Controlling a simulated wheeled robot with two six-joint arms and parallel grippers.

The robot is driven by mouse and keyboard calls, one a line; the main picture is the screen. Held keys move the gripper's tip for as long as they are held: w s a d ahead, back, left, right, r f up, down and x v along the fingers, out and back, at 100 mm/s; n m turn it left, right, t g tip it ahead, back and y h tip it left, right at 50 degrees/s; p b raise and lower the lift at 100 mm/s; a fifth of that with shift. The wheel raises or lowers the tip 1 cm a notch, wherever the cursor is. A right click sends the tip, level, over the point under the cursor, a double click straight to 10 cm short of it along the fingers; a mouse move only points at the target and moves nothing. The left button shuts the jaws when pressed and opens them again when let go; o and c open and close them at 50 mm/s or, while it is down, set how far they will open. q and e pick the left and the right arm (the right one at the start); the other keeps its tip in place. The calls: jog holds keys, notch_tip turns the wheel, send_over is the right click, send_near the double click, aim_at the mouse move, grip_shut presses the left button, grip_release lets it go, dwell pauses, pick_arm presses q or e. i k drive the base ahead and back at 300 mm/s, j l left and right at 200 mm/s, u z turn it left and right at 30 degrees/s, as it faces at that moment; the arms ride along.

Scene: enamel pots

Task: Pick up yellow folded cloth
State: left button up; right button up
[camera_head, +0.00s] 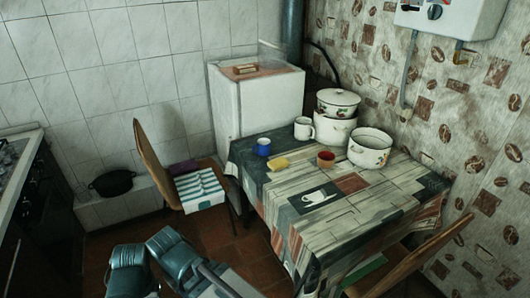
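The yellow folded cloth (278,164) lies small and flat on the table's patterned tablecloth (350,215), near the far left edge. A blue mug (264,147) stands just behind and left of it. A small reddish bowl or cup (326,159) stands to its right, with a gap between. Dark teal parts of my own body show at the bottom left, well away from the cloth and lower than the tabletop. No gripper fingers can be made out in this view.
A white mug (304,129), a lidded enamel pot on another pot (335,131) and an open pot (369,149) stand at the table's back. A chair (156,165) with a striped cushion stands left; another chair (415,258) stands at the front right. The table's front is clear.

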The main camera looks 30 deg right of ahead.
aim_at(277, 165)
jog(key=i+z, duration=0.35)
jog(key=i+j+z, duration=0.2)
jog(key=z, duration=0.15)
jog(key=i+j+z, duration=0.55)
jog(key=z, duration=0.2)
jog(key=i+j+z, duration=0.2)
jog(key=z, duration=0.25)
jog(key=i+j+z, duration=0.15)
jog(key=j+z, duration=1.05)
jog(key=j, duration=0.25)
